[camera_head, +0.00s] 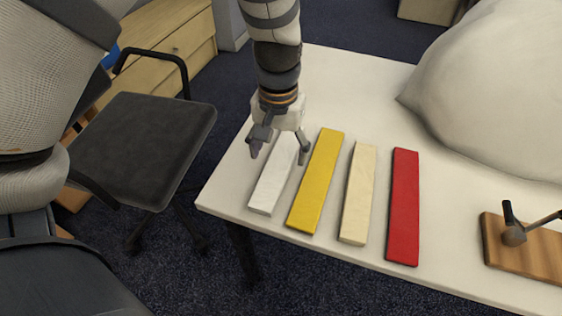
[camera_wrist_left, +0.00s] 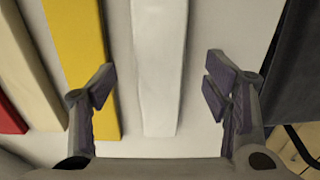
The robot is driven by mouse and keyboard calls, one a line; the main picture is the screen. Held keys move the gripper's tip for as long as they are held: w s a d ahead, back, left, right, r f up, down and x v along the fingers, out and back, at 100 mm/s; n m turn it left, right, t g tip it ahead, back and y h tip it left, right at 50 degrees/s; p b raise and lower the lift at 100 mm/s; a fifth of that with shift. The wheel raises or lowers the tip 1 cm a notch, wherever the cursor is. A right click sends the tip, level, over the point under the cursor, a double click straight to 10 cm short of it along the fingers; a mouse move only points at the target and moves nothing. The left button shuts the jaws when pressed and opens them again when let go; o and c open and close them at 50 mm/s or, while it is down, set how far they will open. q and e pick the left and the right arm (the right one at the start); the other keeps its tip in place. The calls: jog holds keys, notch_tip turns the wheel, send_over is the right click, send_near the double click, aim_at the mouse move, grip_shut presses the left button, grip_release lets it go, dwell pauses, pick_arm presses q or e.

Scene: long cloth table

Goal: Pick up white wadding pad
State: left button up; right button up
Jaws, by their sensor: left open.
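The white wadding pad (camera_head: 272,182) is a long flat strip lying on the table at the left end of a row of strips. My left gripper (camera_head: 279,148) is open above the far part of the pad and hides some of it. In the left wrist view the white pad (camera_wrist_left: 158,75) runs between the two open fingers of the left gripper (camera_wrist_left: 160,92), with nothing held. The finger on the left of that view overlaps the yellow strip (camera_wrist_left: 82,50). My right gripper is not in view.
Right of the white pad lie the yellow strip (camera_head: 317,182), a cream strip (camera_head: 357,195) and a red strip (camera_head: 404,205). A wooden board (camera_head: 538,262) and a large white bulky object (camera_head: 490,85) are further right. A black chair (camera_head: 145,140) stands left of the table.

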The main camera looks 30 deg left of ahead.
aim_at(279, 165)
pick_arm(q)
notch_tip(279, 165, down, 3)
jog(key=shift+r, duration=0.15)
jog(key=c, duration=1)
jog(key=shift+r, duration=0.15)
jog(key=shift+c, duration=0.2)
